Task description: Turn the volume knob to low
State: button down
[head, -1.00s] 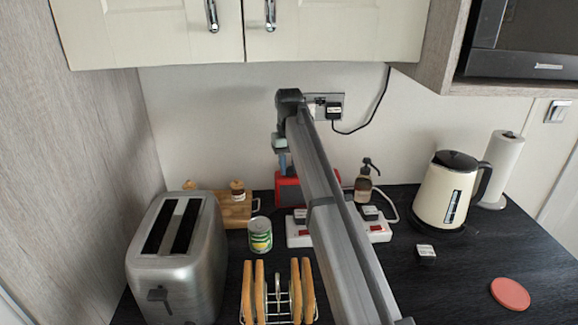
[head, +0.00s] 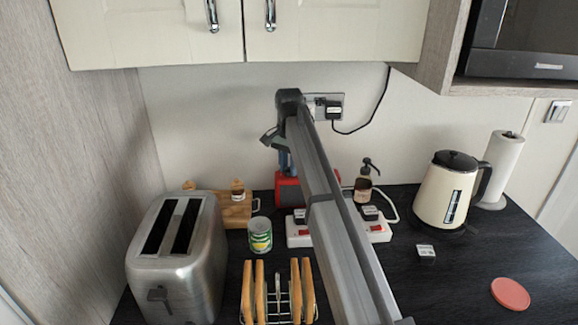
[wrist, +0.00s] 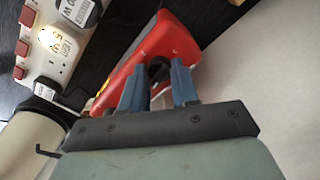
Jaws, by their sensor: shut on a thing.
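The red radio (head: 287,190) stands on the dark worktop against the back wall, partly hidden behind my arm in the head view. In the wrist view the red radio (wrist: 165,48) lies at a slant, with a dark round knob (wrist: 158,68) on its near face. My gripper (wrist: 158,84) has its two blue fingers on either side of this knob and is shut on it. The knob's pointer and markings cannot be made out.
A white power strip (head: 298,240) with plugs lies in front of the radio. A can (head: 260,235), toaster (head: 190,260) and toast rack (head: 281,300) stand left and front. A soap bottle (head: 363,187) and kettle (head: 446,195) stand right. The front right worktop is mostly clear.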

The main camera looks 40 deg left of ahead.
jog(key=shift+m, duration=0.5)
dwell(0.3)
jog(key=c, duration=0.8)
grip_release()
jog(key=shift+r, duration=0.1)
jog(key=shift+r, duration=3.65)
